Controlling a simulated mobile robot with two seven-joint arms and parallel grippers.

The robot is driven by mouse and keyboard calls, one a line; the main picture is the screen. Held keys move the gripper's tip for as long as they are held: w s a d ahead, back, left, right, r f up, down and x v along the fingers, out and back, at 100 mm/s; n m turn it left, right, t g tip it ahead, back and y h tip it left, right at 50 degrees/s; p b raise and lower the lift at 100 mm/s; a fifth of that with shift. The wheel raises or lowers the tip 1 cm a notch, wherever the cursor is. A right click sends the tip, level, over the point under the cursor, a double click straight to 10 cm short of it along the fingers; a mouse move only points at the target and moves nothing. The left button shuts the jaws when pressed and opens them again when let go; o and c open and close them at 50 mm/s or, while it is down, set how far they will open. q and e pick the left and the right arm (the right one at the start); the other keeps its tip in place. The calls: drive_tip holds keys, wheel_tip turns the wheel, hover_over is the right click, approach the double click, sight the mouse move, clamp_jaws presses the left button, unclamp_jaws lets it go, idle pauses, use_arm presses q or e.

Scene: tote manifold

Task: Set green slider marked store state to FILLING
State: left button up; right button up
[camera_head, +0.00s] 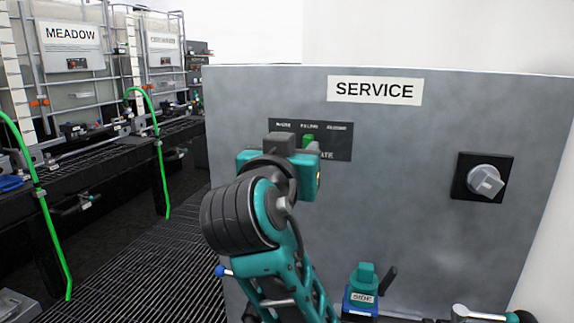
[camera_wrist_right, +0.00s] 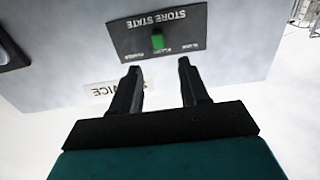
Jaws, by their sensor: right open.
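The green slider (camera_head: 308,141) sits on a dark plate (camera_head: 342,142) on the grey service panel, under the middle one of three small labels, which seems to read FILLING. In the right wrist view the plate (camera_wrist_right: 190,22) is upside down and reads STORE STATE; the green slider (camera_wrist_right: 157,40) stands just beyond the fingertips, in line with the gap. My right gripper (camera_wrist_right: 158,68) is open and empty, with one finger on each side of that gap. In the head view my right gripper (camera_head: 278,160) covers the plate's lower left part, and its fingers are hidden. My left gripper is out of view.
The panel carries a SERVICE sign (camera_head: 375,90) and a grey rotary knob (camera_head: 486,182) at right. A teal fixture marked SIDE (camera_head: 363,290) stands low in front. Green hoses (camera_head: 157,150) and a MEADOW tote (camera_head: 72,50) are at left. Bare panel lies between plate and knob.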

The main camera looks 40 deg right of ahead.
drive_tip(key=v, duration=0.5)
drive_tip(key=shift+s+a, duration=0.1)
idle(0.3)
drive_tip(key=w+a+f+n+t+y, duration=0.15)
drive_tip(key=f+n+y, duration=0.25)
drive_tip(key=f, duration=0.5)
drive_tip(key=w+a+f+n+y, duration=0.3)
drive_tip(key=f+n, duration=0.1)
drive_tip(key=f, duration=0.6)
drive_tip(key=w+a+f+n+y, duration=0.2)
drive_tip(key=f+n+y, duration=0.25)
drive_tip(key=f, duration=0.45)
drive_tip(key=s+f+g+y, duration=0.1)
drive_tip(key=s+f+y, duration=0.1)
drive_tip(key=s+f, duration=0.5)
drive_tip(key=s+f+g+y, duration=0.1)
drive_tip(key=s+f+y, duration=0.1)
drive_tip(key=s+f, duration=0.6)
wheel_tip(320, 180, down, 6)
drive_tip(key=shift+s+a+r, duration=0.1)
drive_tip(key=shift+s+a, duration=0.15)
drive_tip(key=shift+a, duration=0.1)
